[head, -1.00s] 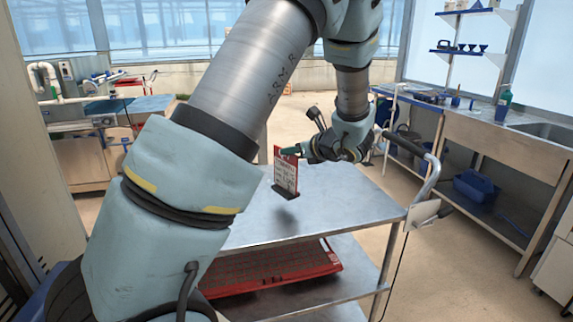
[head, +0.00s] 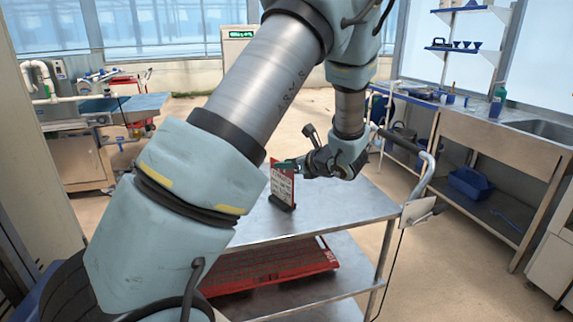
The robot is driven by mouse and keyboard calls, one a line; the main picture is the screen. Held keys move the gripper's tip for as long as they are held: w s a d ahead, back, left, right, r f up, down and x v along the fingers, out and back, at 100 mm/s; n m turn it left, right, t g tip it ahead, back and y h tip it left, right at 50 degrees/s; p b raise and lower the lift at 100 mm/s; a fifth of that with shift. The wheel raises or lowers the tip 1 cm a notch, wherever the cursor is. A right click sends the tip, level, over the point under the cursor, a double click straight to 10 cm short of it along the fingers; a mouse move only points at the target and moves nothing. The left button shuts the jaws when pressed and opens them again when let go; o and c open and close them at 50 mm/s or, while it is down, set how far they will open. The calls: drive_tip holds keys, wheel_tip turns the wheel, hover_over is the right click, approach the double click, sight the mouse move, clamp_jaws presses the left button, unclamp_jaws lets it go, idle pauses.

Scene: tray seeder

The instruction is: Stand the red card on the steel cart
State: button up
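The red card (head: 281,186), with a white printed face and a dark foot (head: 282,204), is upright over the top shelf of the steel cart (head: 335,208). Its foot appears to meet the shelf, or is only just above it. My gripper (head: 288,165) comes in from the right and is shut on the card's upper edge. The far finger is partly hidden behind the card. My arm hides the left part of the cart top.
A red tray (head: 275,268) lies on the cart's lower shelf. The cart's push handle (head: 428,172) rises at its right end. A steel sink bench (head: 490,135) stands at the right. The cart top right of the card is bare.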

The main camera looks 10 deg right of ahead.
drive_tip(key=shift+d+r, duration=0.1)
drive_tip(key=shift+r, duration=0.1)
drive_tip(key=b+v, duration=0.2)
drive_tip(key=v, duration=1)
drive_tip(key=s+a+f+n+g+h, duration=0.2)
drive_tip(key=s+a+n+g, duration=0.1)
drive_tip(key=a+n, duration=0.5)
drive_tip(key=s+a+f+n+g+h, duration=0.2)
drive_tip(key=s+a+n+g, duration=0.1)
drive_tip(key=a+n, duration=0.5)
drive_tip(key=s+a+f+n+g+h, duration=0.2)
drive_tip(key=a+n, duration=0.6)
drive_tip(key=n, duration=0.5)
drive_tip(key=s+g+h, duration=0.1)
drive_tip(key=s+g, duration=0.1)
drive_tip(key=s, duration=0.1)
drive_tip(key=shift+s, duration=0.35)
drive_tip(key=shift+a+f, duration=0.1)
drive_tip(key=shift+f, duration=0.05)
